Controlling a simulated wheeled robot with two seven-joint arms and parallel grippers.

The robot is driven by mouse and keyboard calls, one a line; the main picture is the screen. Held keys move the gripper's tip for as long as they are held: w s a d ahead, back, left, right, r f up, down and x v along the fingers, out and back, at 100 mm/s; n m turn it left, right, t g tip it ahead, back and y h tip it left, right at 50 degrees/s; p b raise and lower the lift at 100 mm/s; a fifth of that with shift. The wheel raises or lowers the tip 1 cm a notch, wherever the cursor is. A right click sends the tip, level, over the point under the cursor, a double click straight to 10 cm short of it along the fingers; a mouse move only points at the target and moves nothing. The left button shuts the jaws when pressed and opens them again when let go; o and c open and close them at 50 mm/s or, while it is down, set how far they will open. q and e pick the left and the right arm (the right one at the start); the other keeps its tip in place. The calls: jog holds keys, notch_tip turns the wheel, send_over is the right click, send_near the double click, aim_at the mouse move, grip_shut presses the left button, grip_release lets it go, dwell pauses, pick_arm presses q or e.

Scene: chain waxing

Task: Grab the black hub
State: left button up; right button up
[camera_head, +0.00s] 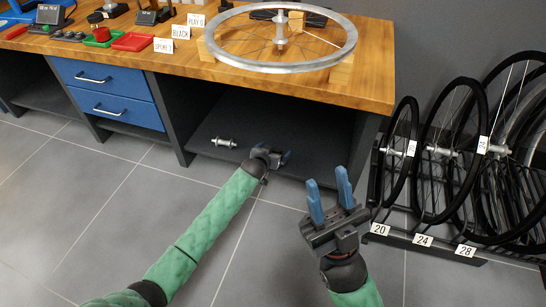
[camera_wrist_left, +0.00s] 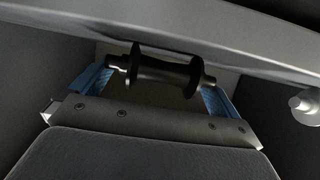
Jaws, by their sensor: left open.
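The black hub (camera_wrist_left: 165,74) shows in the left wrist view, lying crosswise between the blue fingers of my left gripper (camera_wrist_left: 155,88). Its axle ends are close to the fingers; I cannot tell whether they touch. In the head view my left gripper (camera_head: 273,156) reaches to the front of the lower shelf under the bench, and I cannot make out the black hub there. My left gripper is open. My right gripper (camera_head: 329,183) is open and empty, fingers up, in front of the bench.
A silver hub (camera_head: 223,142) lies on the lower shelf (camera_head: 205,128), left of my left gripper. The bench top (camera_head: 375,75) overhangs the shelf and carries a wheel rim (camera_head: 240,62). Blue drawers (camera_head: 105,90) stand at left, a wheel rack (camera_head: 425,243) at right. The front floor is clear.

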pick_arm(q)
jog(key=shift+w+d+f, duration=0.3)
jog(key=shift+w, duration=0.25)
jog(key=c, duration=0.8)
